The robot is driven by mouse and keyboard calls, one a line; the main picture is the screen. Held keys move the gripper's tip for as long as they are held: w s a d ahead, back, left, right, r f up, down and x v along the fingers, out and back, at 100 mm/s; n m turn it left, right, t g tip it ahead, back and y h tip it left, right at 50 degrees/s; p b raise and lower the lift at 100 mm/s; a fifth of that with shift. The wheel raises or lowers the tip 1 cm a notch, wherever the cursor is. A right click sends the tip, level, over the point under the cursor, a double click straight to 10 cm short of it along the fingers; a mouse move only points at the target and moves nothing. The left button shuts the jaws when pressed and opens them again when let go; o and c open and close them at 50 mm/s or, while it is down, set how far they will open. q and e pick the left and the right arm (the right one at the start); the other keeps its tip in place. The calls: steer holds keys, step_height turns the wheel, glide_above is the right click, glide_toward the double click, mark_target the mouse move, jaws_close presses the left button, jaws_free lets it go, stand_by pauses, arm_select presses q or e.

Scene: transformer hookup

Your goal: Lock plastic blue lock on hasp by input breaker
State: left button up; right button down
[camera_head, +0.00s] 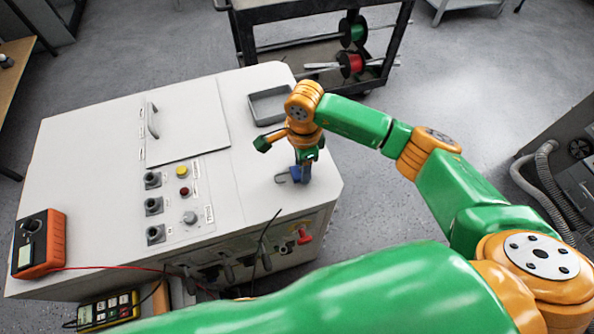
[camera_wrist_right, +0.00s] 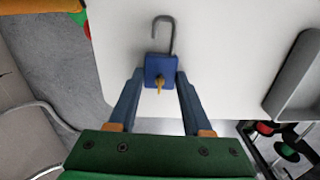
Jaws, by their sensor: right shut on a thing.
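The blue plastic lock (camera_head: 296,174) is in my right gripper (camera_head: 304,165), above the right part of the white cabinet top. In the right wrist view the lock (camera_wrist_right: 160,66) sits between the two fingertips of my right gripper (camera_wrist_right: 161,78). Its grey shackle is open, like a hook, and points away from the gripper. A brass-coloured key sticks out of the lock's near side. A red handle (camera_head: 304,236) shows on the cabinet's front face, perhaps the input breaker. I cannot make out the hasp. My left gripper is out of view.
The white cabinet (camera_head: 90,150) carries knobs and buttons (camera_head: 183,191), a grey tray (camera_head: 268,106) and an orange meter (camera_head: 40,245). Cables hang at its front. A black cart (camera_head: 310,45) with wire spools stands behind. Grey hoses (camera_head: 550,180) are at the right.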

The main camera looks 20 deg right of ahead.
steer(key=shift+r+p, duration=2.05)
steer(key=shift+r, duration=1.05)
steer(key=shift+f, duration=0.1)
